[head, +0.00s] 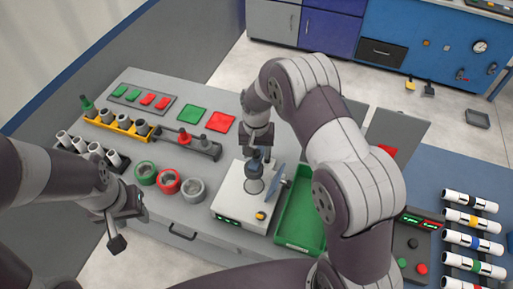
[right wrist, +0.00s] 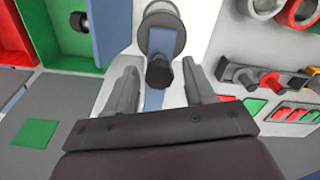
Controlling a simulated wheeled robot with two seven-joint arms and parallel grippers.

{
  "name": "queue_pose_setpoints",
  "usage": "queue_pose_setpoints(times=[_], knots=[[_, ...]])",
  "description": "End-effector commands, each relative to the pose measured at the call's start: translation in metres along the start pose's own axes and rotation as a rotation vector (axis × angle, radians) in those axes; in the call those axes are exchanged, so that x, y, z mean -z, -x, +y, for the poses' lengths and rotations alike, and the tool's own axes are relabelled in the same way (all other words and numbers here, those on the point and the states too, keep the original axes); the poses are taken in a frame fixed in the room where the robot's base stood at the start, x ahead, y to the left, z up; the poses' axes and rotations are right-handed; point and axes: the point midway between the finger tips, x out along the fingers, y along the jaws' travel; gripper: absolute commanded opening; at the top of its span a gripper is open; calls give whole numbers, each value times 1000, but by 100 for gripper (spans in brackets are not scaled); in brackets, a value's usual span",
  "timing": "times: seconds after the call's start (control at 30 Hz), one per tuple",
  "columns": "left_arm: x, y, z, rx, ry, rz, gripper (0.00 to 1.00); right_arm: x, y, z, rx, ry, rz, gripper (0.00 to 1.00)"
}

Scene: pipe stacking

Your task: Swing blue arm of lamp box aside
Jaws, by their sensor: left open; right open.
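The white lamp box (head: 242,198) sits on the grey bench in the head view, with lights on its front and a yellow button. A grey round lamp part (head: 254,186) stands on its top. It also shows in the right wrist view (right wrist: 160,36), with a dark knob (right wrist: 159,73) and a blue strip (right wrist: 154,99), likely the blue arm, below it. A slanted blue plate (head: 277,180) stands at the box's right side. My right gripper (right wrist: 162,82) is open, its fingers on either side of the strip; contact is unclear. My left gripper (head: 122,222) is open and empty, far left.
A green tray (head: 296,212) stands just right of the box. Green, red and grey rings (head: 169,182) lie to its left. Coloured pads (head: 220,122) and a rack of pegs (head: 185,140) lie behind. My right arm covers part of the right side.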

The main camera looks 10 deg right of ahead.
Motion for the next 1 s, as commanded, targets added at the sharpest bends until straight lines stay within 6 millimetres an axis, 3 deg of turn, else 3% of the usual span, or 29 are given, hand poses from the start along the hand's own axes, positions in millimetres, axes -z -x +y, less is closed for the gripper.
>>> queue_pose_setpoints(times=[0.33, 0.37, 0.5, 1.0], knots=[[0, 2, 0, 0, 0, -1, 43, 0, -8, 0, 0, 0, 1, 54], [0, 2, 0, 0, 0, -1, 43, 0, -8, 0, 0, 0, 1, 47], [0, 2, 0, 0, 0, 0, 43, 0, -8, 0, 0, 0, 1, 2], [-1, -3, 0, 0, 0, 0, 43, 1, -9, -4, 0, -96, 0, 0]])
